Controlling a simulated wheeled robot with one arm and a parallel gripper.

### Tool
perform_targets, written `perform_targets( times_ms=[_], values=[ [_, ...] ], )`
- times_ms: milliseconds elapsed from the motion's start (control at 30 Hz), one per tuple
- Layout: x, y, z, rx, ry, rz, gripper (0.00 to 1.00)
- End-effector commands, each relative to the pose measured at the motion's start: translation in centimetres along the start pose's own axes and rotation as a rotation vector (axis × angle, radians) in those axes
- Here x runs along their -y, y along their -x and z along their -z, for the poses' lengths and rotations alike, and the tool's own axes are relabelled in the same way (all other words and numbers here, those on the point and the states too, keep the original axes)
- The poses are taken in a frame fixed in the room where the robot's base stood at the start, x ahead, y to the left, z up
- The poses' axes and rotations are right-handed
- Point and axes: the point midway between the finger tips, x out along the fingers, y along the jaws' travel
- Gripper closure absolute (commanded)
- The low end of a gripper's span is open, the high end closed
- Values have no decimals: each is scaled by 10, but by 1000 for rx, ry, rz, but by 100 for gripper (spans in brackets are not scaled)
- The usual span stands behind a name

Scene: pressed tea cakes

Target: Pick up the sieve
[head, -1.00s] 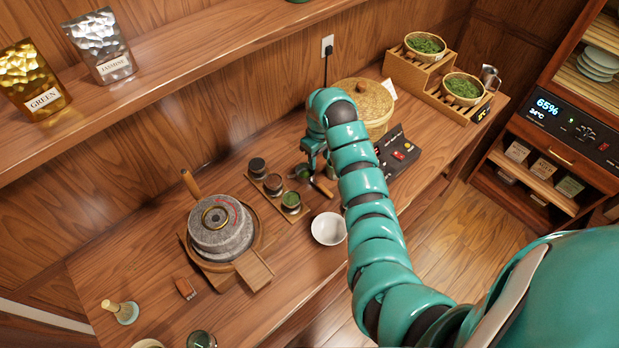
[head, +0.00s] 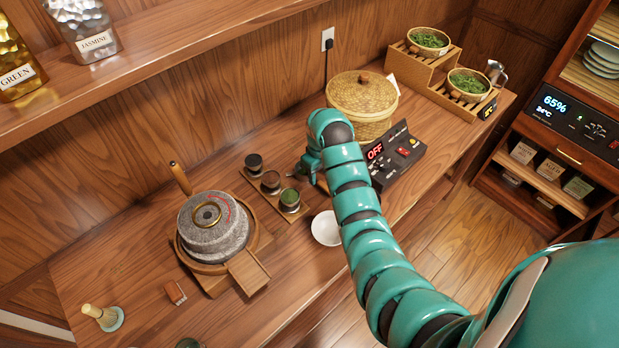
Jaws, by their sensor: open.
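My gripper (head: 308,172) is over the wooden counter, just right of a board of small jars, and points down. It is open, and its fingers show only small and partly behind my arm. I cannot make out the sieve clearly in this view. A bit of brown, perhaps its wooden handle, shows beside my gripper, and the gripper and arm cover that spot. I cannot tell whether the fingers touch anything.
The jar board (head: 264,203) is close left of my gripper. A white bowl (head: 325,230) is in front, a control box (head: 398,155) to the right, and a lidded basket (head: 361,98) behind. A stone mill (head: 212,232) stands farther left.

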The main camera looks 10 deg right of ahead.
Motion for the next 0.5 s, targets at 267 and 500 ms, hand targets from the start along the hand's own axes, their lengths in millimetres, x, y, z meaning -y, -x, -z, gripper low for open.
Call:
perform_targets(
  times_ms=[267, 500],
  values=[
    [-2, -26, -3, 6, 0, 3, 58],
    [-2, -43, -3, 4, 0, 1, 58]
  ],
)
